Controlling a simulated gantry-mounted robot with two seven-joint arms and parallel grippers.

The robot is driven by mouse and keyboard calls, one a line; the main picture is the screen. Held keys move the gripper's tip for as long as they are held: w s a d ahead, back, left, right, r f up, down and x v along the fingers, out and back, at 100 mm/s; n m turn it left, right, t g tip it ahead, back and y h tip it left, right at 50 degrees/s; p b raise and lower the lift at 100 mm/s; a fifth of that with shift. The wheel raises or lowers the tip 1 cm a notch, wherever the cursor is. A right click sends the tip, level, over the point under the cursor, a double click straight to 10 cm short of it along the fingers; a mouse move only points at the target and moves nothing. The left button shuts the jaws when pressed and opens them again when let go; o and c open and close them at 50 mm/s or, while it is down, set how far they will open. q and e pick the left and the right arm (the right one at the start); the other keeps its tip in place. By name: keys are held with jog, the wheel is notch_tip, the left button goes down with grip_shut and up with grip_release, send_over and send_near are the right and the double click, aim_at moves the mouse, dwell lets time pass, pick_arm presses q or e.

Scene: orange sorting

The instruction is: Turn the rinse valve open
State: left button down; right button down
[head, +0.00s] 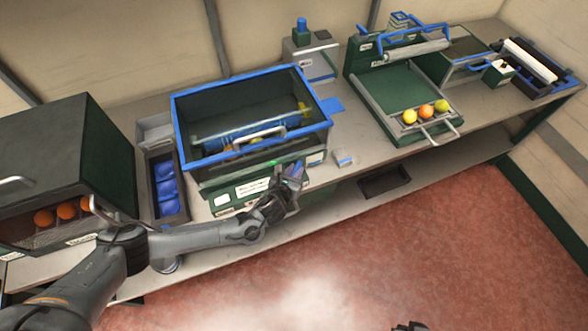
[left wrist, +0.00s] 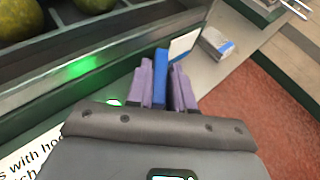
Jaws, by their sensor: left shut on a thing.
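The rinse valve's blue handle (left wrist: 160,72) stands between the two purple fingers of my left gripper (left wrist: 162,88) in the left wrist view. The fingers are shut on it. In the head view, my left gripper (head: 294,174) is at the front right of the green washer (head: 208,184) with the blue-rimmed tub; the gripper mostly hides the handle there. A green light (head: 272,163) glows on the washer's front edge, and its glow also shows in the left wrist view (left wrist: 85,68). A dark tip at the bottom edge of the head view may be my right gripper (head: 410,327).
A small white-and-blue block (head: 343,158) lies on the bench right of the washer. A green cabinet (head: 65,150) with oranges stands at left, beside a bin of blue items (head: 167,187). A green tray (head: 388,135) holding three fruits is at right.

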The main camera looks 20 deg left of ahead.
pick_arm(q)
jog(key=n+y+p, duration=0.2)
jog(key=y, duration=0.1)
jog(key=n+g+y, duration=0.1)
jog(key=shift+d+r+n+p, duration=0.25)
jog(key=shift+d+n+p, duration=0.15)
jog(key=shift+w+d+f+n+g+y+p, duration=0.1)
jog(key=shift+n+g+y+p, duration=0.25)
jog(key=shift+n+y, duration=0.6)
jog(key=shift+f+n+g+y, duration=0.1)
jog(key=shift+n+g+y, duration=0.25)
jog(key=shift+n+y, duration=0.3)
jog(key=shift+n+g+y, duration=0.5)
jog(key=shift+n+y, duration=0.2)
jog(key=shift+y, duration=0.3)
jog(key=shift+g, duration=0.3)
jog(key=c, duration=1.1)
grip_release()
jog(key=shift+w, duration=0.1)
